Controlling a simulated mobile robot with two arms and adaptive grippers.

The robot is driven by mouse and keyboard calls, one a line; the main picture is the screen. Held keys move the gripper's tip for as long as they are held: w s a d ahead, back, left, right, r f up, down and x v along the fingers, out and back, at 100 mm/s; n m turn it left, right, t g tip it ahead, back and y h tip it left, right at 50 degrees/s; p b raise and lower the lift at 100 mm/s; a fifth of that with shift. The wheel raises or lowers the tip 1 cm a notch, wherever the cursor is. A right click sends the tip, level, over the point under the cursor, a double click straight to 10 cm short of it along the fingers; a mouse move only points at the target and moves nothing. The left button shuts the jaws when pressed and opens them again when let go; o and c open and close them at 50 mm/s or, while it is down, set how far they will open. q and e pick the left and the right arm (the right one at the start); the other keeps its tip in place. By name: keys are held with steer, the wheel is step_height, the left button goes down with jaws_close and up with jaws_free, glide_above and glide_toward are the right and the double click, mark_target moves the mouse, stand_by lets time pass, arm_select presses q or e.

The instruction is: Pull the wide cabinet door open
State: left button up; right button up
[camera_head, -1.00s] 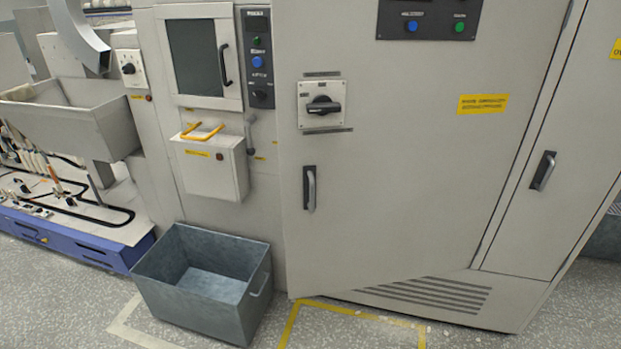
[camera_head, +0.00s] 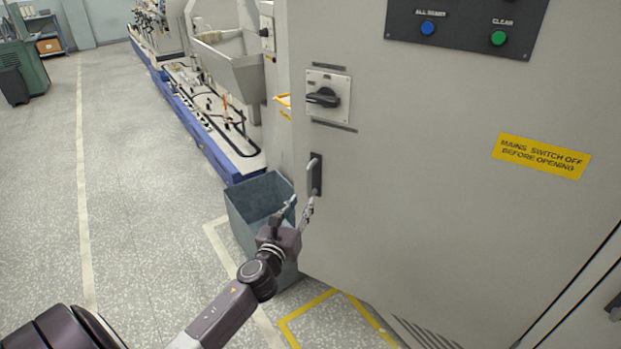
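The wide cabinet door (camera_head: 430,190) is a large pale grey panel with a yellow warning label (camera_head: 541,156). Its upright metal handle (camera_head: 312,172) sits on a dark plate near the door's left edge. The door seems to stand slightly ajar, but I cannot tell how far. My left gripper (camera_head: 301,203) is just below the handle, its two fingers spread apart with nothing seen between them. One fingertip is close to the handle's lower end; I cannot tell whether they touch. My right gripper is not in view.
A rotary switch (camera_head: 323,97) is above the handle. A blue-grey open bin (camera_head: 245,205) stands on the floor behind my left gripper, partly hidden by it. Yellow floor tape (camera_head: 300,312) runs below the door. The speckled floor at the left (camera_head: 130,200) is clear.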

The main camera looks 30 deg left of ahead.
mark_target(308, 182)
arm_select(q)
steer(key=shift+m+t, duration=0.3)
steer(key=shift+m, duration=0.2)
steer(key=w+r, duration=0.1)
steer(key=w, duration=0.1)
steer(key=w+a+r, duration=0.1)
steer(key=w, duration=0.1)
steer(key=w+a+r, duration=0.1)
steer(key=w, duration=0.1)
steer(key=shift+w+p, duration=0.3)
steer(key=shift+w+a+f, duration=0.1)
steer(key=shift+w+a, duration=0.1)
steer(key=shift+w, duration=0.4)
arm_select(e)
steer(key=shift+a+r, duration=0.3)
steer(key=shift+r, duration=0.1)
arm_select(q)
steer(key=shift+c, duration=0.4)
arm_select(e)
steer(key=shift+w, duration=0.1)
arm_select(q)
jaws_close()
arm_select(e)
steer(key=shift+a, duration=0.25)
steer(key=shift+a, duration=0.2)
